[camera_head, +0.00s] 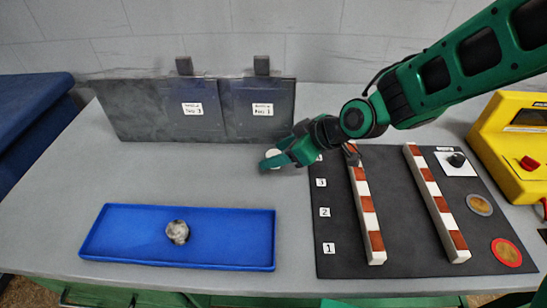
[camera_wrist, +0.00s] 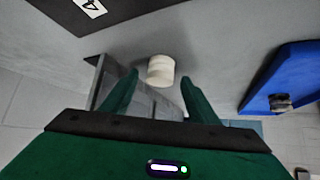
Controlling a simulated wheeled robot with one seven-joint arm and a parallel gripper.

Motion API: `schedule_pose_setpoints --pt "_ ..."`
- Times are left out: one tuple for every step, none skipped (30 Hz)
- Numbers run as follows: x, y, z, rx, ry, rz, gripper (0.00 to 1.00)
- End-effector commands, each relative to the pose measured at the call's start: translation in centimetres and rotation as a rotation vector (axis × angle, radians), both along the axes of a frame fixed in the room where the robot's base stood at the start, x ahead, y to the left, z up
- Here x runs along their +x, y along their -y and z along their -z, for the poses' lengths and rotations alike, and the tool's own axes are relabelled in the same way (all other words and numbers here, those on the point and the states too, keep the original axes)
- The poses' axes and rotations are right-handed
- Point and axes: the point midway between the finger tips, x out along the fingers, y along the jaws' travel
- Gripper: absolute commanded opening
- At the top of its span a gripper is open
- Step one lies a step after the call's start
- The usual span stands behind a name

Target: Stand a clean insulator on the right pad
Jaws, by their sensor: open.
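A clean white cylindrical insulator (camera_wrist: 161,71) shows in the wrist view between my fingertips, with a small gap on each side. In the head view it is a small white shape (camera_head: 272,153) at my gripper (camera_head: 277,160), partly hidden by a finger. My gripper (camera_wrist: 160,80) is open around it, low over the grey table. A grey, stained lump (camera_head: 177,232), perhaps another insulator, lies in the blue tray (camera_head: 110,247). I cannot tell which surface is the right pad.
Two grey labelled panels (camera_head: 150,108) stand behind my gripper. A yellow box (camera_head: 510,140) stands far right. The table's middle is clear.

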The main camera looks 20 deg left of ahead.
Motion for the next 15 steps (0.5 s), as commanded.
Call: schedule_pose_setpoints --pt "0.15 -0.36 0.47 -0.002 -0.001 0.000 0.54" --pt "0.22 -0.55 0.69 -0.001 -0.001 0.001 0.54" --pt "0.28 -0.79 0.92 -0.001 -0.001 0.001 0.54" --pt "0.32 -0.94 1.03 -0.001 -0.001 0.001 0.54" --pt "0.34 -1.06 1.14 -0.001 0.000 0.000 0.54" --pt "0.37 -1.17 1.23 0.000 0.000 0.000 0.54" --pt "0.40 -1.22 1.28 0.000 0.000 0.000 0.54" --pt "0.42 -1.25 1.32 0.000 0.001 0.001 0.54" --pt "0.43 -1.27 1.32 0.000 0.001 0.001 0.54" --pt "0.43 -1.26 1.32 0.000 0.000 0.001 0.54" --pt "0.43 -1.25 1.31 0.001 0.000 0.001 0.54" --pt "0.44 -1.24 1.30 0.001 0.000 0.001 0.54" --pt "0.44 -1.24 1.30 0.001 0.000 0.001 0.54" --pt "0.43 -1.24 1.29 0.001 0.000 0.001 0.54" --pt "0.43 -1.24 1.29 0.001 0.000 0.001 0.45"
